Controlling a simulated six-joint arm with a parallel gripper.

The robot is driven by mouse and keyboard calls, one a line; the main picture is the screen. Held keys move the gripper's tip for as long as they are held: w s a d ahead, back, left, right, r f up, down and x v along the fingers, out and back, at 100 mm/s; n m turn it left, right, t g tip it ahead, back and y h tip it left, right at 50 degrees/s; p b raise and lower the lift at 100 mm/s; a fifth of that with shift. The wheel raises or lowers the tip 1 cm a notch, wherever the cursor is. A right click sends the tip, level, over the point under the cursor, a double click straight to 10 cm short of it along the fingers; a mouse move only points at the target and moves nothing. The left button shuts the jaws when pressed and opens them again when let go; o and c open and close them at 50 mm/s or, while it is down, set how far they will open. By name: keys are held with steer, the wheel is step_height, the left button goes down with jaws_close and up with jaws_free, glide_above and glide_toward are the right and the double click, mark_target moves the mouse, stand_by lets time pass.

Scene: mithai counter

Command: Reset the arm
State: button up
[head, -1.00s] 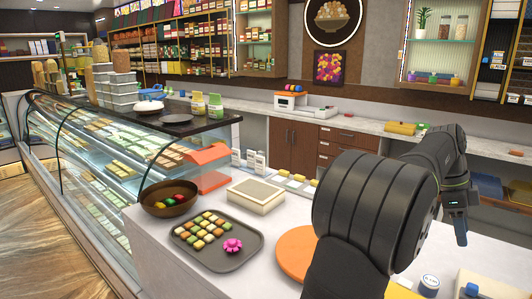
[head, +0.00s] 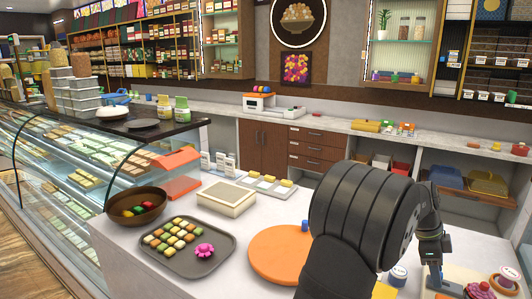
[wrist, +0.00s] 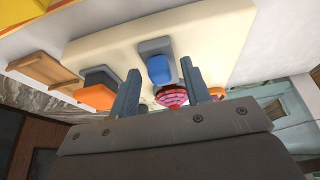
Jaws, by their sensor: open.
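My gripper (wrist: 158,85) is open in the wrist view, its two grey fingers apart with nothing held between them. A blue block on a grey piece (wrist: 160,68) shows beyond the gap, and a pink striped round thing (wrist: 172,96) shows beside the right finger. In the head view my arm is at the right, its dark wrist hanging low over the counter's right end. The fingers are hard to make out there.
On the counter stand a grey tray (head: 222,262) of sweets with a pink flower, a brown bowl (head: 137,206), a cream box (head: 226,198), an orange round board (head: 262,262) and a small jar (head: 398,275). A glass display case (head: 60,165) runs along the left.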

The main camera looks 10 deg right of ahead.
steer(key=shift+r, duration=0.1)
steer(key=shift+w+a+r, duration=0.15)
steer(key=shift+w+r, duration=0.05)
steer(key=v, duration=1.7)
steer(key=x, duration=1.7)
steer(key=shift+s+f, duration=0.1)
steer(key=shift+f, duration=0.05)
steer(key=shift+s+d+f, duration=0.2)
steer(key=shift+s+d, duration=0.3)
steer(key=shift+d, duration=0.05)
steer(key=shift+s+d, duration=0.6)
steer(key=v, duration=1.7)
steer(key=s+d+t+y, duration=0.3)
steer(key=s+d, duration=0.3)
steer(key=shift+f, duration=0.4)
